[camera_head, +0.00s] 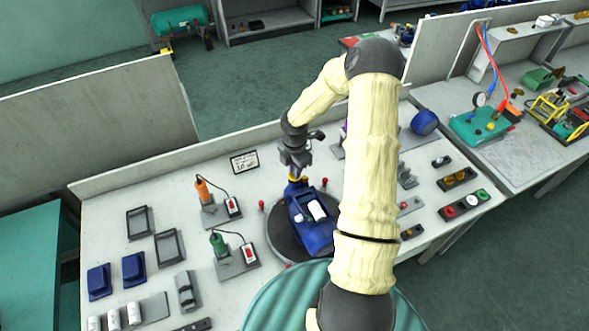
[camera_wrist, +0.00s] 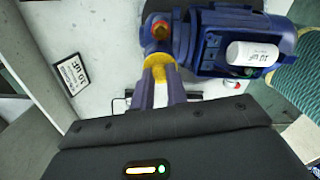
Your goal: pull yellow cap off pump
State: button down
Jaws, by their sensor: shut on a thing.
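The blue pump (camera_head: 318,235) sits on a dark round plate (camera_head: 276,240) on the bench, with a white cylinder (camera_head: 317,210) on its top. In the wrist view the pump (camera_wrist: 205,55) fills the upper right, and an orange-red part (camera_wrist: 160,29) shows on its pipe end. My gripper (camera_wrist: 158,76) is shut on the yellow cap (camera_wrist: 157,63), which lies against the blue pipe end of the pump. The cap's seat is partly hidden by my fingers. In the head view my gripper (camera_head: 292,173) points down at the pump's far end.
A small sign (camera_head: 244,162) lies left of my gripper. Small red knobs (camera_head: 262,205) ring the round plate. Low trays (camera_head: 458,179) lie on the right.

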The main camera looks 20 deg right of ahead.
jog(key=shift+r+p, duration=1.45)
jog(key=shift+r, duration=0.2)
jog(key=shift+f, duration=0.1)
